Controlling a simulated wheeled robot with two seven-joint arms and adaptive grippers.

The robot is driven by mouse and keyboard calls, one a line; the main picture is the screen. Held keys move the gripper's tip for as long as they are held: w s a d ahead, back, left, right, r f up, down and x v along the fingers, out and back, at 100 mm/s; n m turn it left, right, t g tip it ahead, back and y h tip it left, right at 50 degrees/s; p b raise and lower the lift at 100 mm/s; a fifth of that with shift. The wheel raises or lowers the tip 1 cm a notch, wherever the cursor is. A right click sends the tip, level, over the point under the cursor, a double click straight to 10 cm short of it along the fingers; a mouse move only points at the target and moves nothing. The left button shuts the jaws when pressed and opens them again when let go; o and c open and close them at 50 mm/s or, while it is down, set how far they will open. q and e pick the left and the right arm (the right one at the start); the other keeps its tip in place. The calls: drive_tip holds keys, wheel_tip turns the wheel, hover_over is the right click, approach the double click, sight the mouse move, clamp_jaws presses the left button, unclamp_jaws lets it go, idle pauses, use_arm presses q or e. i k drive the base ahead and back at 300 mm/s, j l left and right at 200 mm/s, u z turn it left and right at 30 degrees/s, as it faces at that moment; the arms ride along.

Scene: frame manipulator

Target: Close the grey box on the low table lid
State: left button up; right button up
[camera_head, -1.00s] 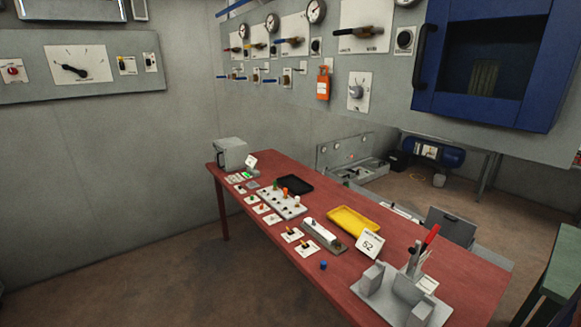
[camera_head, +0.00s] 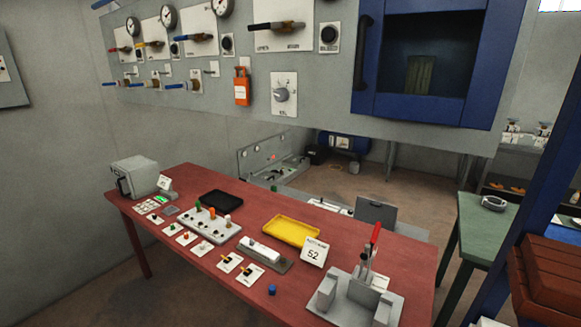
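Beyond the red table, low down, stands a grey open case (camera_head: 282,172) with its panel-like lid (camera_head: 258,158) raised at the back. A second grey item with an upright dark grey flap (camera_head: 375,214) shows just behind the red table's far edge, beside a pale part (camera_head: 331,205). The red table hides its lower part, and I cannot tell which of the two is the task's box. Neither of my grippers is in view.
The red table (camera_head: 350,252) fills the foreground, with a yellow tray (camera_head: 291,230), a black tray (camera_head: 221,199) and a clamp fixture (camera_head: 357,297). A green table (camera_head: 492,232) and blue frame stand at right. Brown floor shows between them.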

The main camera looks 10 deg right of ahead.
sight(368, 211)
drive_tip(key=i+j+z, duration=0.2)
drive_tip(key=z, duration=0.25)
drive_tip(key=i+j+z, duration=0.25)
drive_tip(key=z, duration=0.2)
drive_tip(key=i+j+z, duration=0.35)
drive_tip(key=j+z, duration=0.2)
drive_tip(key=j, duration=0.1)
